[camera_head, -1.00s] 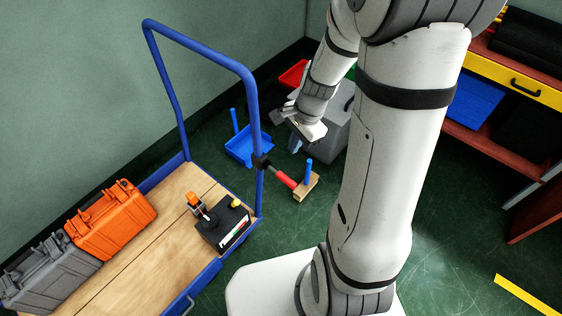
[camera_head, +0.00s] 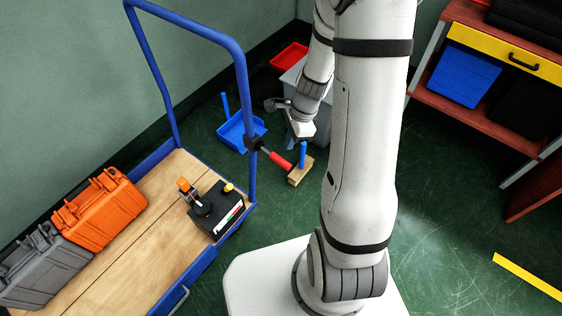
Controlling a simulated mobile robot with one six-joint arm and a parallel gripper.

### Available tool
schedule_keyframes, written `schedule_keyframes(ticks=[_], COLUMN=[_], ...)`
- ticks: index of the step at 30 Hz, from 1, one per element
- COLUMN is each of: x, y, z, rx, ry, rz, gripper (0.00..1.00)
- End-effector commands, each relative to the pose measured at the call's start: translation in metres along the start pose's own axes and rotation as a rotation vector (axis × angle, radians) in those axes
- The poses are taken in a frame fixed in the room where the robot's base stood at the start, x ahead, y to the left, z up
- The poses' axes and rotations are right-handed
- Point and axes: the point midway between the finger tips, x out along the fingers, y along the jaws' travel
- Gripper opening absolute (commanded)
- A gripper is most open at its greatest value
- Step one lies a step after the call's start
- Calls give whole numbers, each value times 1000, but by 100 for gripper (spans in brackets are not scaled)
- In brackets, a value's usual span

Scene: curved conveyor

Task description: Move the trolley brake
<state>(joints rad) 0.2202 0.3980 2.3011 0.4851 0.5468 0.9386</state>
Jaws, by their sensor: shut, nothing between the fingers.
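The blue-framed trolley (camera_head: 184,257) stands at left with a wooden deck. A lever with a red grip (camera_head: 280,160) sticks out right from a black clamp (camera_head: 253,143) on its near-right post; it looks like the brake.
On the deck are an orange case (camera_head: 103,208), a grey case (camera_head: 45,268) and a black box with an orange lever (camera_head: 216,209). Behind stand a blue tray (camera_head: 240,132), a red bin (camera_head: 289,57) and a grey bin (camera_head: 322,118). A red-brown workbench (camera_head: 470,115) is at right; floor at lower right is clear.

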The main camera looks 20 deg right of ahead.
Motion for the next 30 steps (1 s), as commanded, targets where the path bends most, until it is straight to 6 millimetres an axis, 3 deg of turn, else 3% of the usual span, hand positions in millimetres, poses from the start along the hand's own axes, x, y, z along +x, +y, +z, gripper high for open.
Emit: schedule_keyframes(ticks=[15,30], x=[62,67], y=[0,0], z=[-1,-1], rx=[-2,-1], ry=[1,0], rz=[0,1], gripper=[0,0])
